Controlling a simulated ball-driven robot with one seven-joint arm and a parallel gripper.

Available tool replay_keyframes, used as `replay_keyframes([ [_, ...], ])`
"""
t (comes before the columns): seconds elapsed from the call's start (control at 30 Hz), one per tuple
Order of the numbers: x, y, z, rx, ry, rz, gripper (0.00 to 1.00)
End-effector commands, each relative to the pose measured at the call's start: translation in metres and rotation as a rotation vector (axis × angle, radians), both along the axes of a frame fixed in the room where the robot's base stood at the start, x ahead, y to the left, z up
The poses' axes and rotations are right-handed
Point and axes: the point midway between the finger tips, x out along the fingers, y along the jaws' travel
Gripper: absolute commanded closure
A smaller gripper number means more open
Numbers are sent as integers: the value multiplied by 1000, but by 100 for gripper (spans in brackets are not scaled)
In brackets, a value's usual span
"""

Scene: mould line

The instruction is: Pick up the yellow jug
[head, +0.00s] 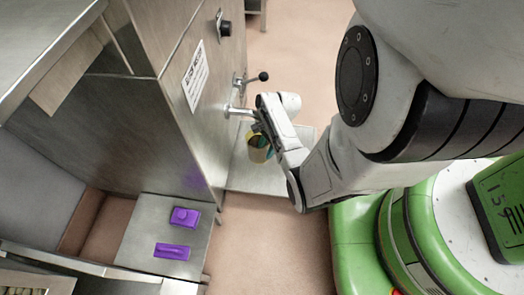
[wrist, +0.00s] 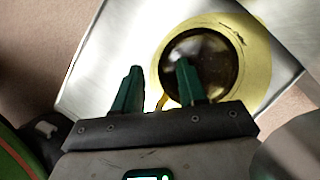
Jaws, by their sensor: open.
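The yellow jug (head: 257,154) stands upright on a metal plate (head: 243,180) below the spout of the steel machine, partly hidden by my gripper. The wrist view looks down into the jug (wrist: 256,62); its inside is dark brown and glossy. A thin yellow piece, apparently its handle (wrist: 168,103), shows between my fingers, close to the right one. My gripper (wrist: 158,68) is open, with two green fingers. The right finger overlaps the jug's mouth in the picture and the left one is outside it. I cannot tell whether either finger touches the jug.
The steel machine (head: 150,120) has a spout (head: 236,111), a black-knobbed lever (head: 262,76) and a paper sign (head: 195,75). Two purple objects, a block (head: 185,216) and a bar (head: 172,251), lie on a lower metal surface (head: 140,235). Reddish floor (head: 270,235) is clear in front.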

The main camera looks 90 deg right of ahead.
Motion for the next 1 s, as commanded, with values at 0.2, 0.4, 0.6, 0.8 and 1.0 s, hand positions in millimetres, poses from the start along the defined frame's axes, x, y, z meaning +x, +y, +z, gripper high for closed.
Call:
replay_keyframes([
  [0.2,2,1,-5,-1,-1,0,59],
  [0.4,2,1,-5,0,0,0,67],
  [0.6,2,1,-5,0,0,0,86],
  [0.8,2,2,-5,1,1,0,100],
  [1.0,1,2,-5,1,1,0,100],
])
